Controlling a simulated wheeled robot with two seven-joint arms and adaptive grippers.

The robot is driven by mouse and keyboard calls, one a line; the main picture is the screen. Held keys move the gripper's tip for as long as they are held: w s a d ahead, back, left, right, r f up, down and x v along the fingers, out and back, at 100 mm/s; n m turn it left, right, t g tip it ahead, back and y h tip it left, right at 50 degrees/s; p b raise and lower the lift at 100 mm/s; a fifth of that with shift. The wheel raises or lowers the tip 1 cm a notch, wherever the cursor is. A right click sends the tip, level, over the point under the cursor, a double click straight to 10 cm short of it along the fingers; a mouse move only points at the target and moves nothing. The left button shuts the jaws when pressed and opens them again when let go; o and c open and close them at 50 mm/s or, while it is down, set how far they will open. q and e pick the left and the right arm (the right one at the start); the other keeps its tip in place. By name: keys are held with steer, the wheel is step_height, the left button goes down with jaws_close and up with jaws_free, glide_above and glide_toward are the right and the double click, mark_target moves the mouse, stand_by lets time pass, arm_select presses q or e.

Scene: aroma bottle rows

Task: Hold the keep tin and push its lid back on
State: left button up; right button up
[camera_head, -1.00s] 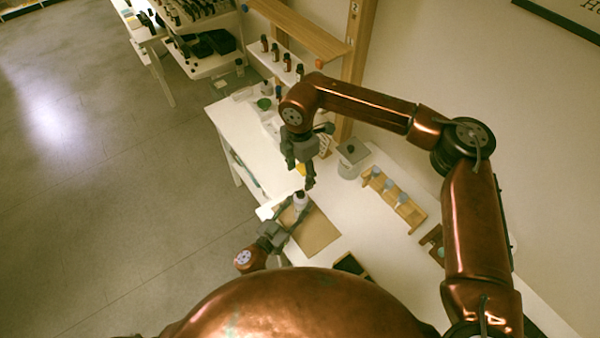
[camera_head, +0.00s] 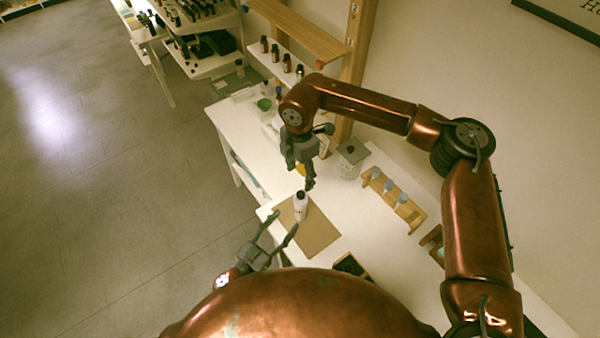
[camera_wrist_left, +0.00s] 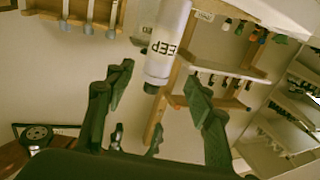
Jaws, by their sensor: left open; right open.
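The keep tin (camera_head: 301,209), a white cylinder with a small dark top (camera_head: 300,195), stands upright on a brown mat (camera_head: 318,235). In the left wrist view the tin (camera_wrist_left: 168,40) appears upside down with its KEEP label facing me and the dark top (camera_wrist_left: 151,88) at its lower end. I cannot tell whether that top is fully seated. My left gripper (camera_head: 282,223) is open and empty, drawn back in front of the tin, its fingers (camera_wrist_left: 158,77) pointing towards it. My right gripper (camera_head: 302,178) is open and hangs just above the tin, apparently empty.
A wooden rack (camera_head: 394,199) with grey-topped items stands right of the mat. A lidded jar (camera_head: 351,158) is behind it. A dark tray (camera_head: 351,265) lies near the front. Bottles (camera_head: 287,62) line a shelf at the back. The table's left edge runs close to the mat.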

arm_select(q)
steer(key=shift+v, duration=1.4)
